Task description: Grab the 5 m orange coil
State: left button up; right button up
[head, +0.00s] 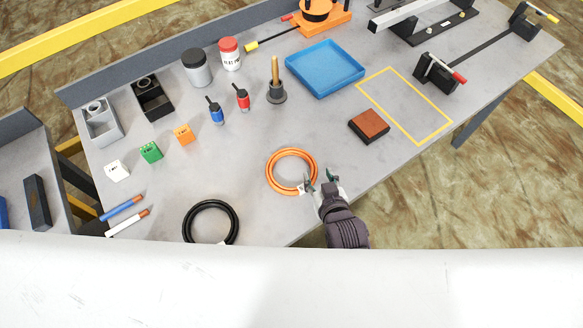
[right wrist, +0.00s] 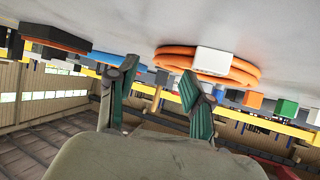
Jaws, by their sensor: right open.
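An orange coil (head: 270,172) with a small white tag lies flat on the grey table near its front edge. In the right wrist view the coil (right wrist: 176,58) shows with its white tag (right wrist: 213,61) facing the camera. My right gripper (head: 319,182) is at the coil's right side in the head view, its fingers open and its left finger near the ring by the tag. In the right wrist view the open fingers (right wrist: 159,75) hold nothing; whether a finger touches the coil I cannot tell. My left gripper is not in view.
A black coil (head: 186,222) lies to the left near the front edge. A brown block (head: 369,124) and a blue tray (head: 324,68) are to the right and behind. Several small connectors, jars and a plunger-like tool (head: 276,90) stand further back. The table between these is clear.

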aim_at(314, 165)
jog(key=x, duration=0.1)
jog(key=p+x, duration=0.1)
jog(key=x, duration=0.1)
jog(key=shift+w+a+r, duration=0.15)
jog(key=shift+w+r, duration=0.05)
jog(key=shift+w, duration=0.25)
jog(key=shift+w+a+f, duration=0.1)
jog(key=shift+w+f, duration=0.25)
jog(key=shift+w, duration=0.15)
grip_shut()
